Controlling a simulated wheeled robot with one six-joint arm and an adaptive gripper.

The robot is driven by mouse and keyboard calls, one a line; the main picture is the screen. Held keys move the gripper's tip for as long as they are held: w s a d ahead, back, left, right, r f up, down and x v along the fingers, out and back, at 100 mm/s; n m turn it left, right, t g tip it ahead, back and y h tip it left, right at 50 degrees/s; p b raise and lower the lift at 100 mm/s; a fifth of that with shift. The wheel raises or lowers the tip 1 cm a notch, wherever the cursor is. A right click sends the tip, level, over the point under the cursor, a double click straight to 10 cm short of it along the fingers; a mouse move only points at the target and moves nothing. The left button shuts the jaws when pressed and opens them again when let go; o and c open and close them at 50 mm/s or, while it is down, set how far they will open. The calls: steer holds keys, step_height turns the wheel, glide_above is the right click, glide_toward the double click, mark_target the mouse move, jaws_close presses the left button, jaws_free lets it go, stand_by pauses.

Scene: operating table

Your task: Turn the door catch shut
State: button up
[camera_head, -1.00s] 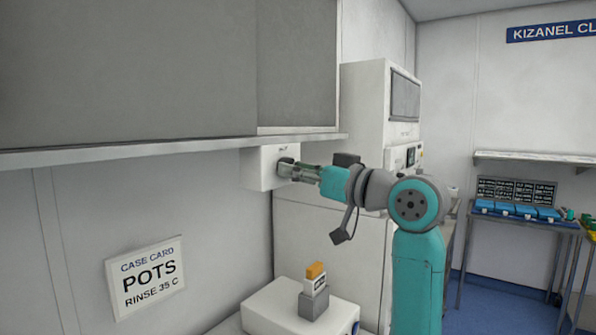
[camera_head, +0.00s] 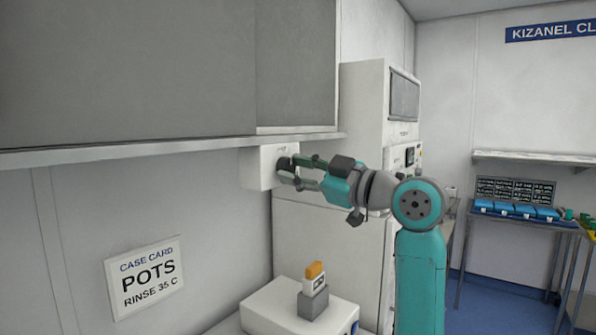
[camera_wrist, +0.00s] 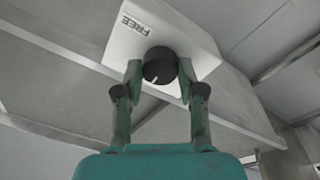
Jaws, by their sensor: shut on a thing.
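The door catch is a round black knob (camera_wrist: 160,64) with a white pointer mark, on the face of a white box (camera_wrist: 124,44). The box is labelled FREE, which reads upside down in the wrist view. In the wrist view the pointer mark slants toward the lower left, away from the label. My gripper (camera_wrist: 159,72) has one finger on each side of the knob and is shut on it. In the head view the white box (camera_head: 258,168) sits under the cabinet shelf, and my gripper (camera_head: 289,168) reaches it from the right, partly covering the knob.
A grey cabinet (camera_head: 130,70) with a ledge (camera_head: 170,148) lies just above the box. A tall white machine (camera_head: 362,110) stands behind my arm. Below, a white unit (camera_head: 285,318) carries a grey holder with an orange-topped carton (camera_head: 314,278). A case card (camera_head: 148,278) hangs on the left wall.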

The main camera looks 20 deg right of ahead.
stand_by(0.4)
steer(key=o, duration=1.1)
steer(key=shift+o, duration=0.2)
steer(key=v, duration=1.2)
